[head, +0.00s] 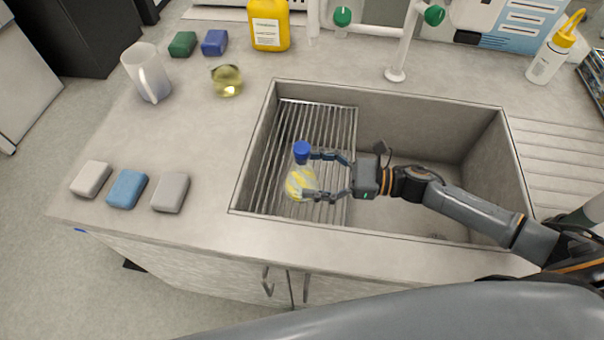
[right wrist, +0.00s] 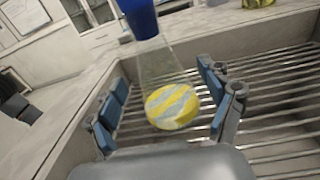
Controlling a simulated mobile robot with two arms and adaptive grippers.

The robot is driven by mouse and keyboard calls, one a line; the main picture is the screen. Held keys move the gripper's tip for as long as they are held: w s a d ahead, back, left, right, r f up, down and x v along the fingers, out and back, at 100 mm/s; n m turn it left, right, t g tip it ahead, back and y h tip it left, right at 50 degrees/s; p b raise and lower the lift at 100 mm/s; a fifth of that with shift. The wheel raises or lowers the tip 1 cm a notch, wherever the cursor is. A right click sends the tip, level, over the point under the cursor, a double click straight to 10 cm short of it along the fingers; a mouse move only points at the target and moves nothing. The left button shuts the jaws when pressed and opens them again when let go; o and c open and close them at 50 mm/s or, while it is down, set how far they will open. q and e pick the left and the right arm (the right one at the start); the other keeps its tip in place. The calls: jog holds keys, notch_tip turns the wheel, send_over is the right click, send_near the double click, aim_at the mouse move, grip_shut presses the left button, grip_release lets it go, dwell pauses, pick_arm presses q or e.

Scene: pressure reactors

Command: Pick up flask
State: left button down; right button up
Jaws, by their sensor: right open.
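The flask (head: 301,183) is clear with a blue cap and a yellow and grey patterned bottom part. It is at the left part of the sink, over the metal rack (head: 330,118). My right gripper (head: 308,176) is open, with its fingers on either side of the flask. In the right wrist view the flask (right wrist: 170,102) is between the blue-padded fingers (right wrist: 165,98), with visible space beside the right finger. I cannot tell whether it rests on the rack. My left gripper is not in view.
The sink (head: 440,102) has raised walls around the arm. A white pitcher (head: 148,72), a small yellow-liquid vessel (head: 227,81) and a yellow bottle (head: 269,24) stand behind left. Several sponges (head: 127,189) lie left. A white tap (head: 400,45) stands behind the sink. The counter between is clear.

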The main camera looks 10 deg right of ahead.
jog(key=x, duration=0.2)
jog(key=shift+w+a, duration=0.15)
jog(key=shift+a, duration=0.2)
jog(key=c, duration=1.4)
jog(key=shift+r, duration=0.15)
